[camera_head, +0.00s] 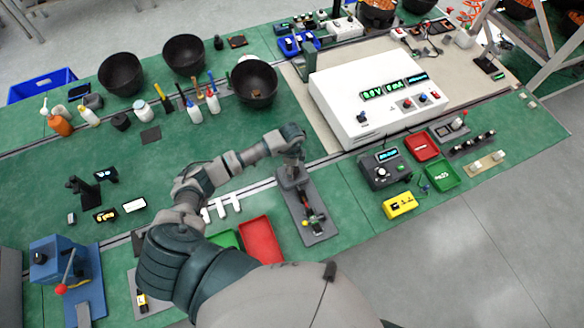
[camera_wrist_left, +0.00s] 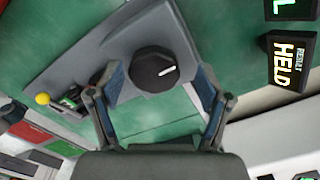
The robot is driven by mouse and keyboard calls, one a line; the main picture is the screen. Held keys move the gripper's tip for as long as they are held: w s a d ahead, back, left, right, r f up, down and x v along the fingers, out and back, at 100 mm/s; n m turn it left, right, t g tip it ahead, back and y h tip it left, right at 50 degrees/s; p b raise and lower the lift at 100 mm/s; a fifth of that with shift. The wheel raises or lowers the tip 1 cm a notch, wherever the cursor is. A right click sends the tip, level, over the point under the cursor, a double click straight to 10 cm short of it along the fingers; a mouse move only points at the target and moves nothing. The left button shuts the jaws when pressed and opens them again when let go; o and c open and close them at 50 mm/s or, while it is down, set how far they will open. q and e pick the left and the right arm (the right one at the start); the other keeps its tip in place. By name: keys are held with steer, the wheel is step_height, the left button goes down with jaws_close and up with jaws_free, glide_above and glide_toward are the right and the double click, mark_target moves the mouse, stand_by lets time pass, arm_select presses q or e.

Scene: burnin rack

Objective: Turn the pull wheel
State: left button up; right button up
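The pull wheel (camera_wrist_left: 155,70) is a dark, faceted round knob with a white mark on its face, seen in the left wrist view. It sits at one end of a grey fixture plate (camera_wrist_left: 72,72). The plate also shows in the head view (camera_head: 317,229), where my gripper hides the wheel. My left gripper (camera_head: 290,172) is over the far end of that plate. In the wrist view its two fingers (camera_wrist_left: 160,80) are spread apart, one on each side of the wheel, with visible gaps. Whether the fingertips are level with the wheel cannot be told. My right gripper is not in view.
A yellow ball (camera_wrist_left: 43,99) stands on the same plate. Red (camera_head: 261,240) and green (camera_head: 225,239) trays lie left of the plate. A large white instrument (camera_head: 345,106) stands behind right, with a dark meter box (camera_head: 382,169) in front of it. A display (camera_wrist_left: 290,62) reads "RESULT HELD".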

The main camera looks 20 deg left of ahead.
arm_select(q)
steer(key=shift+s+f, duration=0.15)
step_height(320, 180, up, 12)
stand_by(0.5)
steer(key=shift+f, duration=0.1)
stand_by(0.4)
